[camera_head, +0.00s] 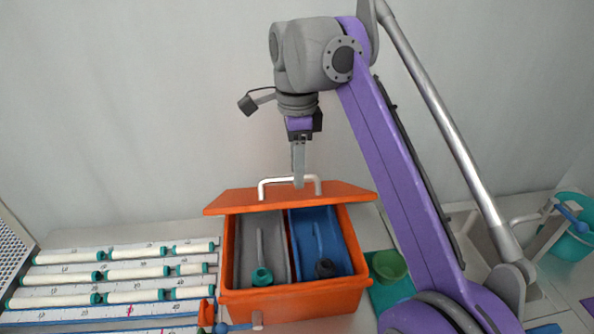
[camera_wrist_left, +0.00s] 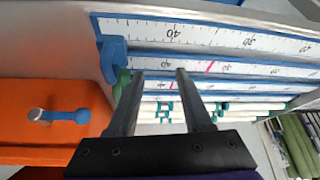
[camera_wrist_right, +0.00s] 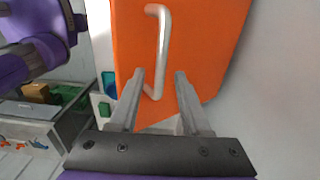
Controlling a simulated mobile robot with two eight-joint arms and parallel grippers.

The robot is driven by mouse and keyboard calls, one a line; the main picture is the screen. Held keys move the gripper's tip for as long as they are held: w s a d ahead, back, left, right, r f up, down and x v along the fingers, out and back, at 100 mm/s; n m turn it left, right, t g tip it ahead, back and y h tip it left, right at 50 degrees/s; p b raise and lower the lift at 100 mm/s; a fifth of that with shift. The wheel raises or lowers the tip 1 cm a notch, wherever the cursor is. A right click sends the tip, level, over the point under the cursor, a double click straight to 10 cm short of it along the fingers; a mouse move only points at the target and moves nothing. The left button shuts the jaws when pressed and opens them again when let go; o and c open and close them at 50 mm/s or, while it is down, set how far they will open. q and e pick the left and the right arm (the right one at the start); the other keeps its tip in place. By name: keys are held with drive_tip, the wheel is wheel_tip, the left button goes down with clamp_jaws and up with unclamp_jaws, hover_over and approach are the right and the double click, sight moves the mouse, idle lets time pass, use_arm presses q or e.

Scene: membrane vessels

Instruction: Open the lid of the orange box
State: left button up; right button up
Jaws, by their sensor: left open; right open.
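The orange box (camera_head: 300,303) stands on the table with its inside showing. Its orange lid (camera_head: 345,191) sits at the back of the box, shifted or tipped away from the opening; I cannot tell how it is held there. A silver handle (camera_head: 268,182) stands up from the lid. My right gripper (camera_head: 299,182) points down at this handle. In the right wrist view, the handle (camera_wrist_right: 162,40) reaches between the open fingers, with no clear grip on it. My left gripper (camera_wrist_left: 158,78) is open and empty beside the orange box front (camera_wrist_left: 40,95); the head view does not show it.
Inside the box are a grey compartment (camera_head: 247,235) and a blue one (camera_head: 335,235), each with a long-handled tool. White rods with green ends (camera_head: 135,271) lie on rulers at left.

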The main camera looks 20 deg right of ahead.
clamp_jaws()
idle(1.5)
